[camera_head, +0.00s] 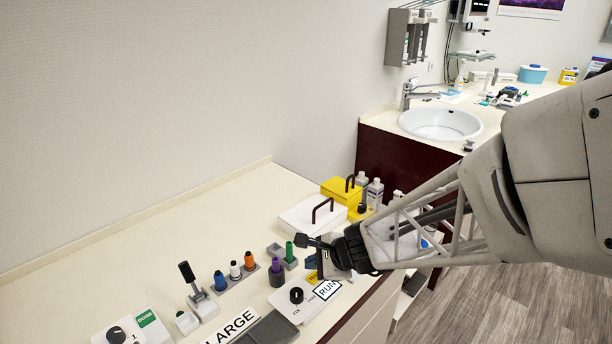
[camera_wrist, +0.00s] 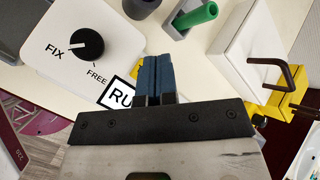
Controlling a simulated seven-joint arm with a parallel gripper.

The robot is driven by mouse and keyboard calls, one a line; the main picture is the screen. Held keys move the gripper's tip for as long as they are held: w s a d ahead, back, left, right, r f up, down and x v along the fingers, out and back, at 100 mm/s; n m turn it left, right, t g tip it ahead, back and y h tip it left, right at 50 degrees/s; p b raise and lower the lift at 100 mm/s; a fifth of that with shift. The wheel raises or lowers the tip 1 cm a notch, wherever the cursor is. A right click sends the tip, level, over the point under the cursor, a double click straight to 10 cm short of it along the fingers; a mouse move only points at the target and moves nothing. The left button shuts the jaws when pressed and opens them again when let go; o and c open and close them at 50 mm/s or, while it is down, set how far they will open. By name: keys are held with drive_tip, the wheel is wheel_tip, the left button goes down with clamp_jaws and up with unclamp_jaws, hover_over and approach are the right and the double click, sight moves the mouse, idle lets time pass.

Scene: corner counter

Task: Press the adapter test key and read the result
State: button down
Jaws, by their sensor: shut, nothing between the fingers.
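My gripper (camera_head: 314,261) is shut and empty, low over the front edge of the counter at the panel with the RUN label (camera_head: 326,289). In the wrist view its blue fingers (camera_wrist: 155,78) are together and cover part of that label (camera_wrist: 119,93). A yellow patch (camera_head: 313,278) shows beside the label. I cannot make out the adapter test key or any result display; the fingers may hide them. A white panel (camera_head: 283,303) with a black knob (camera_head: 296,295) marked FIX and FREE lies next to the label; the knob also shows in the wrist view (camera_wrist: 86,44).
A green tube (camera_head: 290,252) in a grey holder and a purple-topped item (camera_head: 276,266) stand close by. A white box (camera_head: 308,216) and yellow box (camera_head: 341,190), both with brown handles, stand behind. Orange, white and blue bottles sit left. The counter along the wall is clear.

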sight(315, 280)
drive_tip(key=shift+r, duration=1.9)
drive_tip(key=shift+s+r, duration=0.1)
drive_tip(key=shift+s+d+r, duration=0.1)
drive_tip(key=shift+s+r, duration=0.05)
drive_tip(key=s+d+r+n+g+h, duration=0.1)
drive_tip(key=s+d+r+n+h, duration=0.3)
drive_tip(key=s+d+n, duration=0.3)
drive_tip(key=s+d+r+n+g+h, duration=0.1)
drive_tip(key=s+d+r+n+h, duration=0.3)
drive_tip(key=s+d+r+n, duration=0.3)
drive_tip(key=s+d+n, duration=0.1)
drive_tip(key=s, duration=0.4)
drive_tip(key=shift+s+d, duration=0.2)
drive_tip(key=shift+s, duration=0.2)
drive_tip(key=shift+r, duration=0.1)
idle(1.6)
